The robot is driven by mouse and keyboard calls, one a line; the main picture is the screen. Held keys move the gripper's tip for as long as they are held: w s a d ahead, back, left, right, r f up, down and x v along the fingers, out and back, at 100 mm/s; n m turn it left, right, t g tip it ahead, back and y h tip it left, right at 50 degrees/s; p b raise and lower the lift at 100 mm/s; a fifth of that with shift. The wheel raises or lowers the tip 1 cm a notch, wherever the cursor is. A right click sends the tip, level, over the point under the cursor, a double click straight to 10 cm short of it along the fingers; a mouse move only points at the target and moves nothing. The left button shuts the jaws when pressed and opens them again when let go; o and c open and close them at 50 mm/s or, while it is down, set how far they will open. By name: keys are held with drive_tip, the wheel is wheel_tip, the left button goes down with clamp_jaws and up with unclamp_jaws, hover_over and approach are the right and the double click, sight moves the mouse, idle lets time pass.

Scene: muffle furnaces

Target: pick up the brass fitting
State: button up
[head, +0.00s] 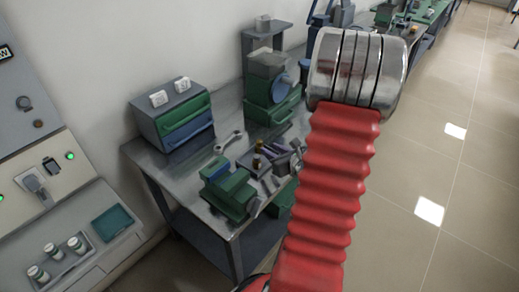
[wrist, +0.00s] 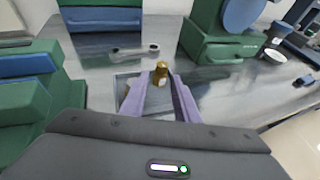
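The brass fitting (wrist: 160,72) is a small upright gold-coloured piece with a pale lower part, on the metal bench in the wrist view. It also shows small in the head view (head: 257,162). My gripper (wrist: 160,78) has two purple fingers, one left and one right of the fitting in the picture. A gap shows between each finger and the fitting, so the gripper is open and empty. The fitting is near the fingertips; I cannot tell whether it is fully between them.
A wrench (wrist: 134,52) lies behind the fitting. A green vise-like block (head: 230,192) stands left of the gripper. A box with green and blue drawers (head: 172,115) and a green machine (head: 270,100) stand farther back. The bench (head: 190,180) is clear around the wrench.

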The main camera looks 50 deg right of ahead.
sight(261, 144)
drive_tip(key=shift+x, duration=2.6)
drive_tip(key=shift+x, duration=2.6)
drive_tip(key=shift+s+d+f, duration=0.1)
drive_tip(key=shift+d+f, duration=0.05)
drive_tip(key=shift+d, duration=0.05)
clamp_jaws()
